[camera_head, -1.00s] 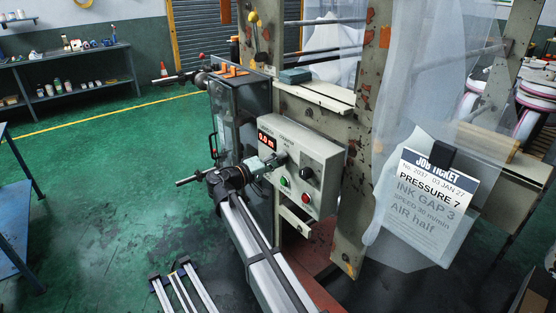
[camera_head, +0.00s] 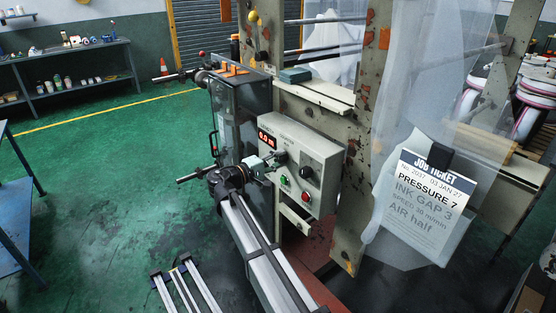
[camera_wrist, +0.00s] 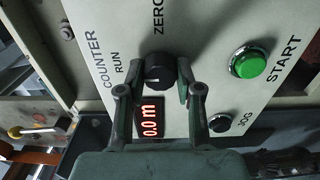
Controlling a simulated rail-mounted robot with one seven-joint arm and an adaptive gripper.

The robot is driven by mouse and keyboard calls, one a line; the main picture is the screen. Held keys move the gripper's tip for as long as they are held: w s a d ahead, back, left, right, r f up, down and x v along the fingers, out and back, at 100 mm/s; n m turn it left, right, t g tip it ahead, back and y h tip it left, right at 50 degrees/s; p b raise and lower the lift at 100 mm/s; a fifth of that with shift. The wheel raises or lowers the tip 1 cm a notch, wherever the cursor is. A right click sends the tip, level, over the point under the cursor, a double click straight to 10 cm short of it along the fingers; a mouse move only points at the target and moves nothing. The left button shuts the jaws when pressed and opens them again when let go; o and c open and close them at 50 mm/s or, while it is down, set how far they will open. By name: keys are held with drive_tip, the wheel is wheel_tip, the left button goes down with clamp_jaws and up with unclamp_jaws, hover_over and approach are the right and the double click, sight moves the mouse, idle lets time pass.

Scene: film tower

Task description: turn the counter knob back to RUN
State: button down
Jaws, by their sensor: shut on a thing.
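The counter knob (camera_wrist: 161,71) is a dark round knob on the pale control panel, in the middle of the wrist view. RUN is printed to its left and ZERO above it. A pale mark shows low on its face; I cannot tell which label it points at. My gripper (camera_wrist: 160,91) has one finger on each side of the knob and is shut on it. In the head view my gripper (camera_head: 279,159) is at the panel and hides most of this knob. The red counter display (camera_wrist: 153,118) reads 0.0 m.
A green START button (camera_wrist: 249,64) and a black JOG button (camera_wrist: 220,121) sit close beside the fingers. Another black knob (camera_head: 305,173) and a red button (camera_head: 305,197) are lower right on the panel. A hanging sheet with a job ticket (camera_head: 430,195) is at right.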

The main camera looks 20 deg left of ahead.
drive_tip(key=c, duration=0.8)
unclamp_jaws()
drive_tip(key=shift+s, duration=0.1)
drive_tip(key=v, duration=1.1)
drive_tip(key=shift+s+a, duration=0.25)
drive_tip(key=shift+s, duration=0.1)
